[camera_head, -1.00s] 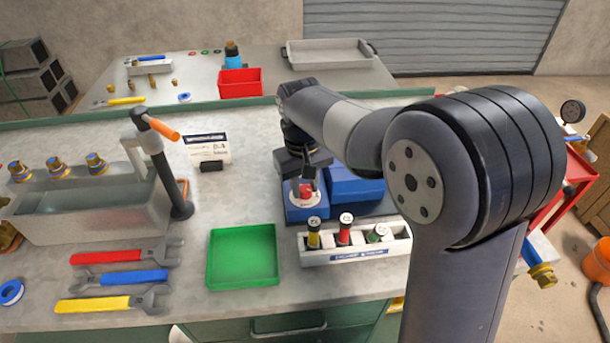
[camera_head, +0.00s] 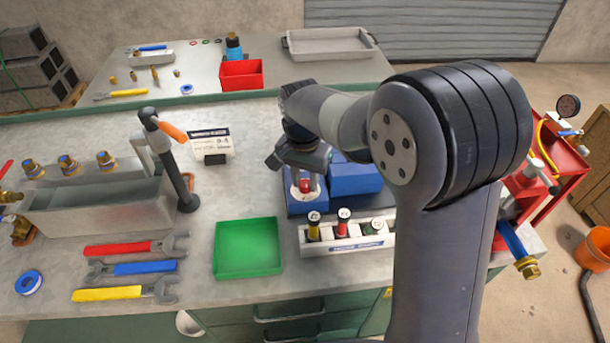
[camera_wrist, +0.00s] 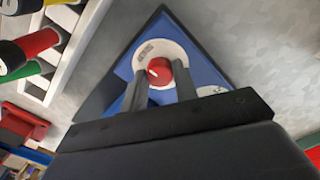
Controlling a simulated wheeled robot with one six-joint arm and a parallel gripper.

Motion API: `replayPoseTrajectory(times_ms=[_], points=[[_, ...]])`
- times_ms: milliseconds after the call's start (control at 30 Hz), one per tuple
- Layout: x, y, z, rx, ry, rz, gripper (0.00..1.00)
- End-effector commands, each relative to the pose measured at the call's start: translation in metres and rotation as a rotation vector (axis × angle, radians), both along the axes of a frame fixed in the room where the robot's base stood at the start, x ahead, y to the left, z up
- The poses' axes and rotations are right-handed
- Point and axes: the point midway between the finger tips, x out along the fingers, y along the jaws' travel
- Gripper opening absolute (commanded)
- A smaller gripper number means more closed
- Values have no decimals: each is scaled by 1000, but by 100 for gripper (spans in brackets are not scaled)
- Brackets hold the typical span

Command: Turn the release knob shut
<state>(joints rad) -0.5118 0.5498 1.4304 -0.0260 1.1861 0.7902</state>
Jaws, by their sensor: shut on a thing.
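The release knob is a small red round knob (camera_head: 305,186) with a white pointer line, on a pale round dial plate (camera_wrist: 146,52) on a blue unit (camera_head: 294,204). In the wrist view the knob (camera_wrist: 159,73) sits between the two dark fingers of my gripper (camera_wrist: 160,80), one at each side. My gripper (camera_head: 305,182) reaches down onto it from above and is shut on it. The pointer line tilts toward the upper left in the wrist view. Part of the dial plate is hidden by the fingers.
A blue box (camera_head: 355,178) stands right beside the knob. A white rack (camera_head: 347,240) of coloured cartridges is in front. A green tray (camera_head: 248,248) lies front left. A small printed stand (camera_head: 211,145) and a post with an orange handle (camera_head: 173,132) are farther left.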

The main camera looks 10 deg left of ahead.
Motion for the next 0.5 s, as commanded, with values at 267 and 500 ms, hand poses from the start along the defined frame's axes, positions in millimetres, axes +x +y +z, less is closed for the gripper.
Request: replayPoseTrajectory(times_ms=[267, 500], points=[[1, 0, 1, 1, -3, -73, 5], [1, 0, 1, 1, -3, -84, 5]])
